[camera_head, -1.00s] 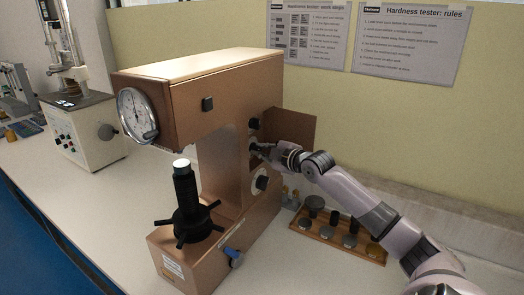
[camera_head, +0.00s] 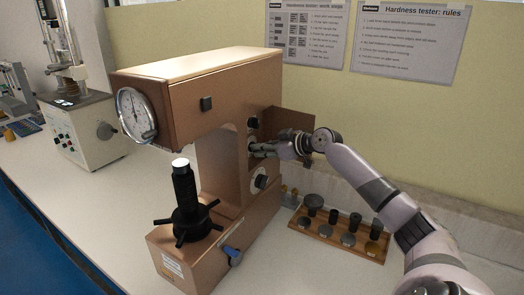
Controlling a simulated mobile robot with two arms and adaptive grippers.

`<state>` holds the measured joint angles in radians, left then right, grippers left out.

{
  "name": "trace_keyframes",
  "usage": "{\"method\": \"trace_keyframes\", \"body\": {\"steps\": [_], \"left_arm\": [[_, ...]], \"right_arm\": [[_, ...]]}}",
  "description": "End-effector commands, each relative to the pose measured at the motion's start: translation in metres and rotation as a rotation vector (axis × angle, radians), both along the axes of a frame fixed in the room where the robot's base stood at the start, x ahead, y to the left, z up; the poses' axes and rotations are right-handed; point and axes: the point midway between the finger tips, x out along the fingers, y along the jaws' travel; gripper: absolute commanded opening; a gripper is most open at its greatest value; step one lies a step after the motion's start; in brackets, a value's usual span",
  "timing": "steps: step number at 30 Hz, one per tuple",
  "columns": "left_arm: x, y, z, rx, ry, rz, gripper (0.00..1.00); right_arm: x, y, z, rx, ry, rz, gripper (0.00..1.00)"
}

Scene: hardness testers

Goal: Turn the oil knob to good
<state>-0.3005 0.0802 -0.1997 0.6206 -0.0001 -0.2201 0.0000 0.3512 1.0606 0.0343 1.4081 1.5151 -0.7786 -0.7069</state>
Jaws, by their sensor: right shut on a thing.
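The copper-coloured hardness tester (camera_head: 222,90) stands on the bench with its right side toward my right arm. My right gripper (camera_head: 255,149) is shut at that side, on a small knob that its fingers mostly hide. This appears to be the oil knob; its marking and setting cannot be read. A black knob (camera_head: 253,122) sits just above the gripper. A round pale dial with a dark centre (camera_head: 260,182) sits below it. My left gripper is not in view.
An open brown door panel (camera_head: 291,119) stands behind my right gripper. A wooden tray (camera_head: 318,234) with several weights lies right of the tester. A blue-handled lever (camera_head: 232,252) sticks out low on the tester. Another tester (camera_head: 84,128) stands at the left.

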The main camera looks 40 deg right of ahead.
Motion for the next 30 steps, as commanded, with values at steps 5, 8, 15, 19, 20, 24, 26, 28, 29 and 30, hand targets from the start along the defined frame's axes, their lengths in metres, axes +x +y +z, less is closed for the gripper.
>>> {"method": "trace_keyframes", "body": {"steps": [5, 8, 15, 19, 20, 24, 26, 28, 29, 30], "left_arm": [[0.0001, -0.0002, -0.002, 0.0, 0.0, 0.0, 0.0], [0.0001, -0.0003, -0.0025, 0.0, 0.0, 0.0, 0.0], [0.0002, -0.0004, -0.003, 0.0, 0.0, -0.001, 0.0], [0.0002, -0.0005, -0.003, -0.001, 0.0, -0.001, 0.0], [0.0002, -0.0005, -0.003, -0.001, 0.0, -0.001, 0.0], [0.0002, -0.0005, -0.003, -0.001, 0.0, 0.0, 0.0], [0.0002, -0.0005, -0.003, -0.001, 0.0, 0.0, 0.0], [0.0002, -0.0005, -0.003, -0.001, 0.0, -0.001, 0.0], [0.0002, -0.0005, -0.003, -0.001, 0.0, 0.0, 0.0], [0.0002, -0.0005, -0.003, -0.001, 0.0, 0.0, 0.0]], "right_arm": [[0.0014, -0.0018, 0.0042, 0.088, 0.013, -0.004, 0.0], [0.0011, -0.002, 0.0039, 0.12, 0.024, -0.003, 0.0], [0.0012, -0.0017, 0.0036, 0.158, 0.035, -0.003, 0.0], [0.0011, -0.0015, 0.0033, 0.161, 0.038, -0.003, 0.0], [0.0011, -0.0015, 0.0032, 0.161, 0.038, -0.003, 0.0], [0.0011, -0.0013, 0.0029, 0.161, 0.038, -0.003, 0.0], [0.001, -0.0013, 0.0029, 0.16, 0.037, -0.002, 0.0], [0.0011, -0.0012, 0.0027, 0.16, 0.038, -0.003, 0.13], [0.001, -0.0013, 0.0026, 0.16, 0.039, -0.002, 0.15], [0.001, -0.0011, 0.0025, 0.16, 0.039, -0.002, 0.18]]}}
